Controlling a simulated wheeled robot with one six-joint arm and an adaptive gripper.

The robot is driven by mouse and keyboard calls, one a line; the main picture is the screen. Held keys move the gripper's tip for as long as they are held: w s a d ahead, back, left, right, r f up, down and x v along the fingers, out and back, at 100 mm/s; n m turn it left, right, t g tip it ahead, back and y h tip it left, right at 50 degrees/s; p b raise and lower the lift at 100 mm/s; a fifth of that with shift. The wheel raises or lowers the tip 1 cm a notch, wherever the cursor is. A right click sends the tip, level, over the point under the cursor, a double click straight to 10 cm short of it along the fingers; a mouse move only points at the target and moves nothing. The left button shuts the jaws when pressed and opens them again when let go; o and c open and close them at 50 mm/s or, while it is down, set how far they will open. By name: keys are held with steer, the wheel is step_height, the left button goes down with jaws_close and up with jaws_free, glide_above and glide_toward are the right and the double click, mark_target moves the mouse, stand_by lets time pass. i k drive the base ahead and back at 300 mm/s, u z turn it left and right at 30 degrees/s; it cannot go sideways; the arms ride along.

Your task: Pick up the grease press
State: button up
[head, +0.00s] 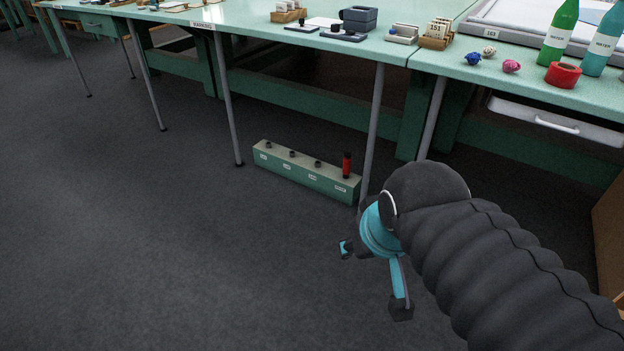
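A green table (225,26) on thin metal legs stands behind the rack; one leg (373,125) rises close to its right end. Bottles (559,33), a red tape roll (563,75) and card boxes (437,36) are on the tabletops. The dark floor (130,240) at left is clear.

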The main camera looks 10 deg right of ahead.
mark_target(346, 162)
steer(key=u, duration=0.35)
steer(key=i, duration=1.55)
steer(key=z, duration=1.2)
steer(key=k, duration=1.05)
steer(key=u, duration=0.9)
steer(key=i, duration=0.15)
steer(key=z, duration=0.25)
